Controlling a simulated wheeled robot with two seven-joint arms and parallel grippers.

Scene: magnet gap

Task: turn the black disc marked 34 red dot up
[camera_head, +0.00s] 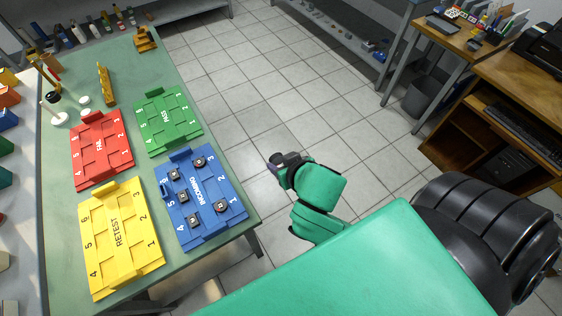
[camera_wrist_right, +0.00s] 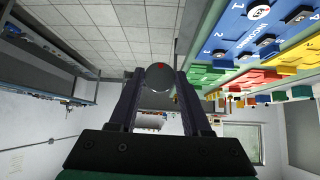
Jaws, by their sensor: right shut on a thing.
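My right gripper (camera_head: 275,165) is over the floor, right of the tables. In the wrist view my right gripper (camera_wrist_right: 158,80) is shut on a dark round disc (camera_wrist_right: 158,80), held between the fingertips. One flat face is toward the wrist camera, with a red dot near the rim at the picture's top. That view looks upside down, with the floor at the top, so the dot is on the floor side. No number is readable on the held disc. The blue INCOMING tray (camera_head: 187,239) holds several dark pieces. My left gripper is not in view.
Red FAIL (camera_head: 85,176), green PASS (camera_head: 168,143) and yellow RETEST (camera_head: 116,275) trays lie on the green table (camera_head: 60,230). Small objects stand at the table's far end. A wooden desk (camera_head: 497,70) is at the right. The tiled floor around the gripper is clear.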

